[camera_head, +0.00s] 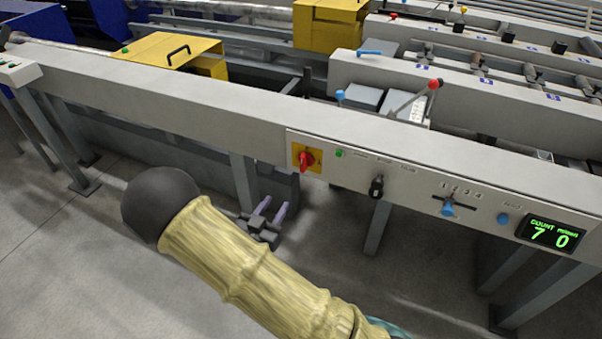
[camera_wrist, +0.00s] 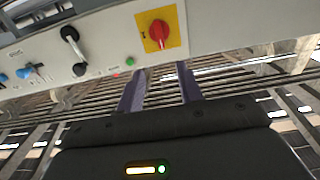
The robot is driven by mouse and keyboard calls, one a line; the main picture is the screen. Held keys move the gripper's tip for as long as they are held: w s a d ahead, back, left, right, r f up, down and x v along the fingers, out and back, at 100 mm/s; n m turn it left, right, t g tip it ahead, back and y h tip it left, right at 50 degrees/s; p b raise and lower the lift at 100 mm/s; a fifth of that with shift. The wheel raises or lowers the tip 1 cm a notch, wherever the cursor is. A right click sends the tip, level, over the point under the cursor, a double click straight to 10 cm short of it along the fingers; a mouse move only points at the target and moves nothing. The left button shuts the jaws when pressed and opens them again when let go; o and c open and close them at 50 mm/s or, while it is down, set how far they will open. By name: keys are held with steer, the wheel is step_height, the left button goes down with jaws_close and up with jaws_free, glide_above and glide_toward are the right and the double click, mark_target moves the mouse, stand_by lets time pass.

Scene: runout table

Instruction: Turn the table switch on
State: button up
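A red rotary switch (camera_head: 306,160) on a yellow plate sits at the left end of the control panel on the table's front beam. Its handle looks roughly upright. It also shows in the wrist view (camera_wrist: 159,33), just beyond my fingertips. A black knob switch (camera_head: 377,187) is to its right on the panel, and it shows at the upper left in the wrist view (camera_wrist: 73,45). I cannot read which label names the table switch. My gripper (camera_head: 271,209) is open and empty, below and left of the red switch, apart from it; its two fingers (camera_wrist: 160,72) are spread.
A green lamp (camera_head: 339,154) is next to the red switch. Further right are a blue slider (camera_head: 448,209), a blue button (camera_head: 503,218) and a display (camera_head: 551,235) reading 7 0. Table legs (camera_head: 244,180) stand under the beam. The floor in front is clear.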

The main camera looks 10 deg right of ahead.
mark_target(302, 164)
steer(key=b+x, duration=0.1)
steer(key=x, duration=1.6)
steer(key=shift+w+d+b, duration=0.2)
steer(key=shift+w+b, duration=0.1)
steer(key=shift+b, duration=0.1)
steer(key=shift+a, duration=0.15)
steer(key=shift+s+d, duration=0.2)
jaws_close()
